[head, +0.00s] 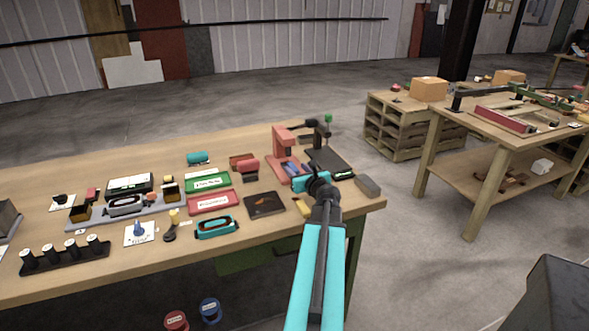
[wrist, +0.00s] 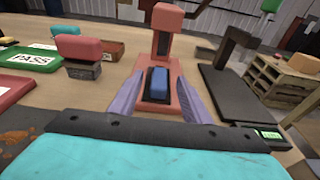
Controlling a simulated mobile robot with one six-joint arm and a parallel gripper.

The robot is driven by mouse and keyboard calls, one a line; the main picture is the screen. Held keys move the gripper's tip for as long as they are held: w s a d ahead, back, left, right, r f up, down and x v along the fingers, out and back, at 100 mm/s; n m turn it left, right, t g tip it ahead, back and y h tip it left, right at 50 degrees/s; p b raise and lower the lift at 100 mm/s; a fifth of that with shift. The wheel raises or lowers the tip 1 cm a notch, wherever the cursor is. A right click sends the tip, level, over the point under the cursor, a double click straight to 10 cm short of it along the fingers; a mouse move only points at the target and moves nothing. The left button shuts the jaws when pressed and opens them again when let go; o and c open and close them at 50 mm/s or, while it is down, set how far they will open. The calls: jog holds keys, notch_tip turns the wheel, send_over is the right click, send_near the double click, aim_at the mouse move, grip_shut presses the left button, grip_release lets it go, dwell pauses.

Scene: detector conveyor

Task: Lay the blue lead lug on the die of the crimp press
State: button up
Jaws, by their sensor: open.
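The crimp press (head: 283,140) is red, with an upright column and a flat base, near the right end of the bench. It also stands straight ahead in the wrist view (wrist: 166,18). The blue lead lug (wrist: 158,82) lies on the dark die (wrist: 150,92) on the press base, below the press head. My gripper (wrist: 158,79) is open, with one finger on each side of the lug and a visible gap to each. In the head view, my gripper (head: 293,169) is over the front of the press base and hides part of it; I cannot make out the lug clearly there.
A black scale-like device (head: 331,163) with a small green display stands close right of the press. A green PASS tray (head: 207,182), a red tray (head: 212,202) and a black mat (head: 264,205) lie to the left. A grey block (head: 368,186) sits at the bench's right edge.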

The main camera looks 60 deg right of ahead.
jog(key=v, duration=0.4)
jog(key=shift+s+a, duration=0.25)
jog(key=shift+a, duration=0.05)
jog(key=shift+r+p, duration=0.25)
jog(key=shift+p, duration=0.1)
jog(key=p+v, duration=0.2)
jog(key=p, duration=0.2)
jog(key=shift+p, duration=0.3)
jog(key=shift+s, duration=0.1)
jog(key=shift+s+a+f+p, duration=0.1)
jog(key=shift+f+p, duration=0.05)
jog(key=shift+p, duration=0.2)
